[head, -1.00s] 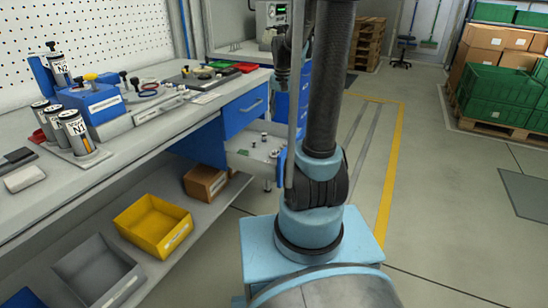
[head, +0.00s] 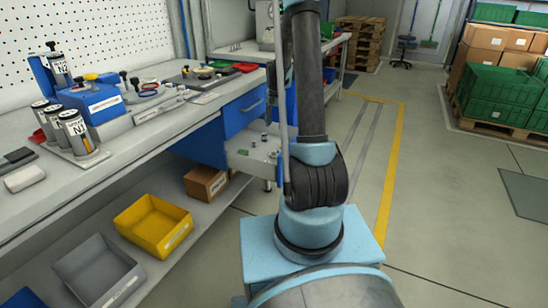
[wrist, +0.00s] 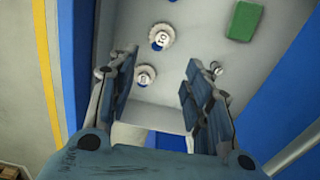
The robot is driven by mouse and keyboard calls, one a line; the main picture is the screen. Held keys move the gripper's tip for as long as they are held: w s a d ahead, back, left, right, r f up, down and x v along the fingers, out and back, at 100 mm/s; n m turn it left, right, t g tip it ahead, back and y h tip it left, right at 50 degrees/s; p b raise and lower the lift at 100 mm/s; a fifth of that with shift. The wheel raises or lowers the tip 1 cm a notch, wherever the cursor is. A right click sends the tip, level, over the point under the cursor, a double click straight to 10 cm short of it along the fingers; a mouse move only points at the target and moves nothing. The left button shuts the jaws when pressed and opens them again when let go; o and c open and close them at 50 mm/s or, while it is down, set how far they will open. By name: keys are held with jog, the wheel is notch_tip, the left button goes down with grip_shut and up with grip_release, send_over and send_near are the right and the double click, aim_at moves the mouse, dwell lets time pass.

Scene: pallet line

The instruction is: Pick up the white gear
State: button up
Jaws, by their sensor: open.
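Two whitish toothed gears lie in the open drawer in the wrist view: a far gear (wrist: 162,36) and a nearer gear (wrist: 145,75). Both look pale, and I cannot tell a clear colour difference between them. My gripper (wrist: 160,78) is open over the drawer, its two blue-grey fingers well apart. The nearer gear shows between the fingers, closer to the left one. Nothing is held.
A green block (wrist: 244,21) and a small metal part (wrist: 216,69) also lie in the drawer. The blue drawer edge (wrist: 253,118) runs along the right. A yellow bin (head: 153,226) and a grey bin (head: 98,270) sit on the shelf below the bench.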

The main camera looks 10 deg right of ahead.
send_over(275, 151)
jog(key=f, duration=1.1)
jog(key=shift+s, duration=0.2)
jog(key=shift+w+a+f, duration=0.1)
jog(key=shift+f, duration=1.2)
jog(key=shift+w+f, duration=0.1)
jog(key=shift+f, duration=1.2)
grip_shut()
